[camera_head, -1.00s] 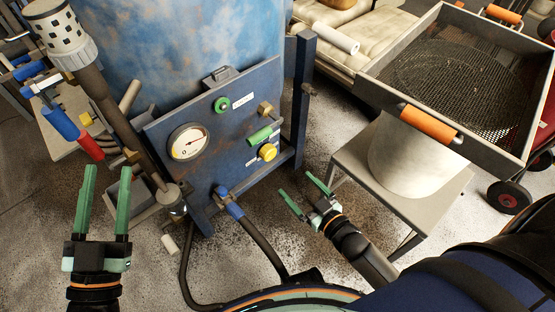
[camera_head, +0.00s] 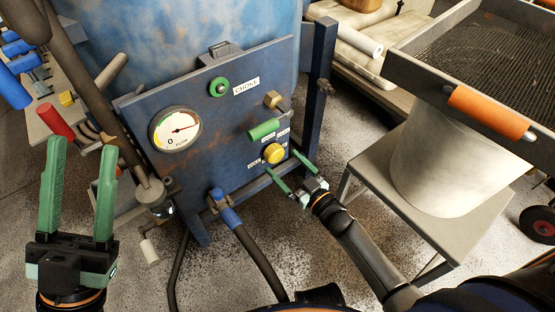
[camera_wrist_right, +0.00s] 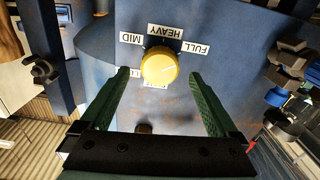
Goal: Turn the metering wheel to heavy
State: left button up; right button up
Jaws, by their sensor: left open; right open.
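The metering wheel is a round yellow knob (camera_head: 274,153) low on the right of the blue panel (camera_head: 205,165). In the right wrist view the knob (camera_wrist_right: 159,65) has white labels around it. HEAVY, MID and FULL are readable there; others are partly hidden behind the knob. A faint mark shows on its face, but its exact setting is unclear. My right gripper (camera_head: 282,162) is open just in front of the knob. In its wrist view the fingers (camera_wrist_right: 160,74) lie to either side of the knob, apart from it. My left gripper (camera_head: 83,147) is open and empty at the left.
The panel also carries a flow gauge (camera_head: 175,129), a green choke knob (camera_head: 219,87) and a green-handled valve (camera_head: 266,129). A blue-handled valve with a hose (camera_head: 229,211) sits below. A stand with a drum (camera_head: 445,170) is to the right.

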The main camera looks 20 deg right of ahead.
aim_at(278, 157)
jog(key=shift+b+x, duration=0.5)
jog(key=shift+x, duration=1.5)
jog(key=shift+c, duration=0.4)
jog(key=shift+s, duration=0.1)
jog(key=c, duration=1.3)
